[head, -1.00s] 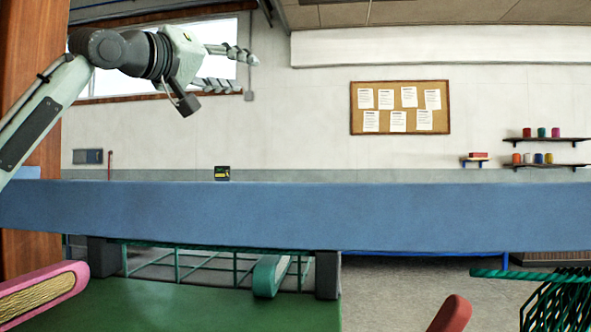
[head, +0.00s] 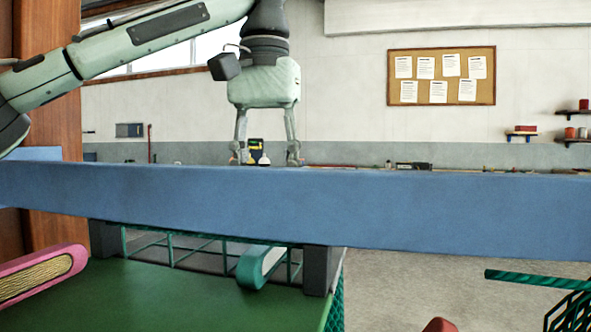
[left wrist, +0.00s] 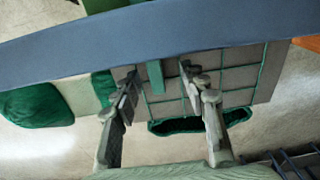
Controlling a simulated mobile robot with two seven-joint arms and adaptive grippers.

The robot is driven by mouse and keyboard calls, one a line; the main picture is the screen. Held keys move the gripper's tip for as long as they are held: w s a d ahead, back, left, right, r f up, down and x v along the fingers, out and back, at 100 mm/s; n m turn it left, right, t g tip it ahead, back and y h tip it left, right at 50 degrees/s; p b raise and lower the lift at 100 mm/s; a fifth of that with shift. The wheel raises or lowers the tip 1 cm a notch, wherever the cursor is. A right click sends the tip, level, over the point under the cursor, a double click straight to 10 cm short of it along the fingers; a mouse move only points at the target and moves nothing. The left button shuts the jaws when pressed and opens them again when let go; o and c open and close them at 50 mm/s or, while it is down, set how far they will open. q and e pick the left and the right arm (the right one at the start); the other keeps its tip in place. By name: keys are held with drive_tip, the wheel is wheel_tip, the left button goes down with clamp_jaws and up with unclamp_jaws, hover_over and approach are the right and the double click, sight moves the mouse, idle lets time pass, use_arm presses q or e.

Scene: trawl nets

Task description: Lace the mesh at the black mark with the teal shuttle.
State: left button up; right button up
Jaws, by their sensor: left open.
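The teal shuttle (head: 262,262) lies at the far edge of the green table, below the blue beam. A teal piece that looks like it shows between my fingers in the left wrist view (left wrist: 155,76). The mesh (head: 190,252) of green cord hangs under the beam; it also shows in the left wrist view (left wrist: 230,82). I cannot make out the black mark. My left gripper (head: 266,157) points down, open and empty, with its tips at the beam's top edge in the head view. It also shows in the left wrist view (left wrist: 159,76). My right gripper is out of view.
The long blue beam (head: 330,212) crosses the whole head view. A pink-framed piece (head: 40,274) lies on the green table (head: 170,300) at left. Dark blocks (head: 317,272) stand under the beam.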

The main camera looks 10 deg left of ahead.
sight(272, 251)
use_arm(q)
drive_tip(key=shift+s+d+r, duration=0.2)
drive_tip(key=shift+s+d, duration=0.15)
drive_tip(key=shift+s+d+f+g, duration=0.1)
drive_tip(key=shift+d+f+g, duration=0.05)
drive_tip(key=shift+d+g, duration=0.15)
wheel_tip(272, 251, down, 8)
drive_tip(key=shift+a+r, duration=0.15)
drive_tip(key=shift+r, duration=0.1)
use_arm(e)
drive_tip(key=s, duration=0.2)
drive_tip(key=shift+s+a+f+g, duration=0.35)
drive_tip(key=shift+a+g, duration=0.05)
use_arm(q)
clamp_jaws()
